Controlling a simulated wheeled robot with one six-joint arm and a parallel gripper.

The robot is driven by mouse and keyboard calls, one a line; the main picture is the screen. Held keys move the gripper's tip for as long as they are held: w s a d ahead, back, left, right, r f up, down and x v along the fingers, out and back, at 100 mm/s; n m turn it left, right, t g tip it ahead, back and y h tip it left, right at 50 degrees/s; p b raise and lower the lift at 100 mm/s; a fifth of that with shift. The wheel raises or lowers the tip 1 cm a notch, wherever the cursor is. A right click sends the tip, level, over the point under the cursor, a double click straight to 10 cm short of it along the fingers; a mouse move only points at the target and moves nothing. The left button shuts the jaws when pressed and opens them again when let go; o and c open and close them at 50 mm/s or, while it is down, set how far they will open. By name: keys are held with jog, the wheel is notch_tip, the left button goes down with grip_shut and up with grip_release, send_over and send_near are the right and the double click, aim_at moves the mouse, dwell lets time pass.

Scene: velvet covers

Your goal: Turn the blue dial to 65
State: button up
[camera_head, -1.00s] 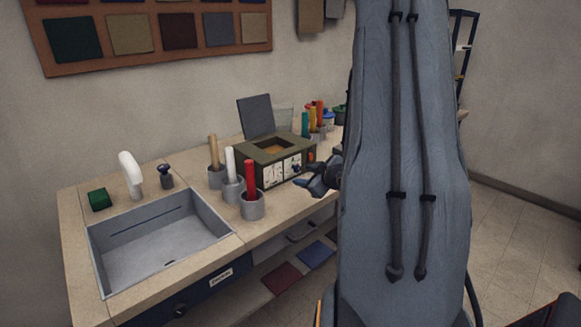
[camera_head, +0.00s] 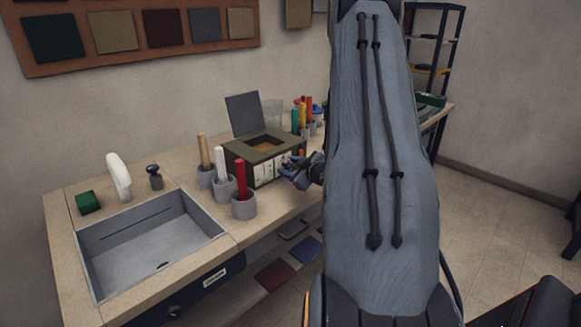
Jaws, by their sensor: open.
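An olive-green box-shaped machine (camera_head: 236,164) with a raised grey lid (camera_head: 248,113) stands on the counter. Its front carries pale panels with markings (camera_head: 266,172). My gripper (camera_head: 285,168) is at the right part of this front, with its open fingers pointing at the panel. The fingers and wrist cover that part of the front, so I cannot make out the blue dial or its setting. I cannot tell whether the fingers touch the machine.
Grey cups holding a red (camera_head: 241,178), a white (camera_head: 220,163) and a tan stick (camera_head: 204,150) stand left of the machine. A sink (camera_head: 150,240) is further left. More cups with coloured sticks (camera_head: 303,116) stand behind. My arm hides the counter's right part.

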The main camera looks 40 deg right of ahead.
grip_shut()
jog(key=c, duration=1.1)
grip_release()
jog(key=shift+o, duration=0.2)
jog(key=shift+p, duration=0.35)
jog(key=shift+d+r+m+y+p, duration=0.15)
jog(key=shift+r+m+y+p, duration=0.05)
jog(key=shift+m+y+p, duration=0.6)
jog(key=shift+d+m+y+p, duration=0.1)
jog(key=shift+m+y+p, duration=0.4)
jog(key=shift+m+p, duration=0.6)
jog(key=shift+d+f+m+y+p, duration=0.1)
jog(key=shift+d+m+y+p, duration=0.05)
jog(key=shift+m+y+p, duration=0.8)
jog(key=shift+d+f+m+y+p, duration=0.15)
jog(key=shift+m+y+p, duration=0.45)
jog(key=shift+m, duration=0.65)
